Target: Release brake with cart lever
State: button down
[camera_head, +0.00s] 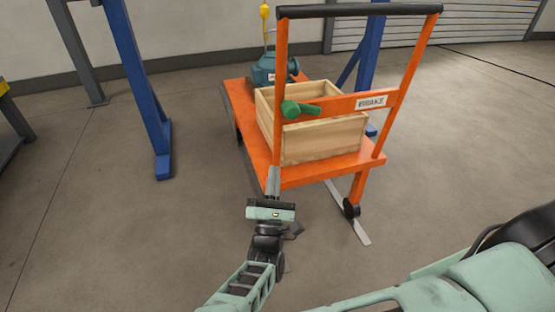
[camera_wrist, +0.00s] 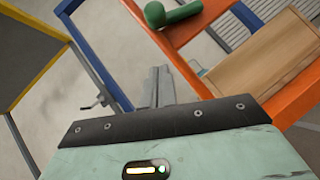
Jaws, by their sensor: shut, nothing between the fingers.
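The orange cart (camera_head: 336,176) stands ahead of me, with two uprights and a dark push bar on top. Its green brake lever (camera_head: 301,108) sits on the orange crossbar, left of a white "BRAKE" label (camera_head: 371,102). The lever lies roughly sideways and also shows at the top of the wrist view (camera_wrist: 172,14). My gripper (camera_head: 273,176) is shut and empty, its fingers pointing up near the cart's left upright, below the lever. In the wrist view its fingers (camera_wrist: 158,84) are together, apart from the lever. Whether they touch the upright I cannot tell.
A wooden crate (camera_head: 322,142) and a teal pump (camera_head: 268,70) stand on the cart. Blue posts (camera_head: 145,95) rise to the left and behind. A grey plate (camera_head: 352,218) lies on the floor by the cart's wheel.

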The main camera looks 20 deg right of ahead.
jog(key=w+d+r+b, duration=0.1)
jog(key=w+d+r, duration=0.3)
jog(key=w+r, duration=0.2)
notch_tip(320, 180, up, 3)
jog(key=shift+w+d+f, duration=0.2)
jog(key=shift+w+d, duration=0.1)
jog(key=shift+d, duration=0.1)
jog(key=shift+r, duration=0.1)
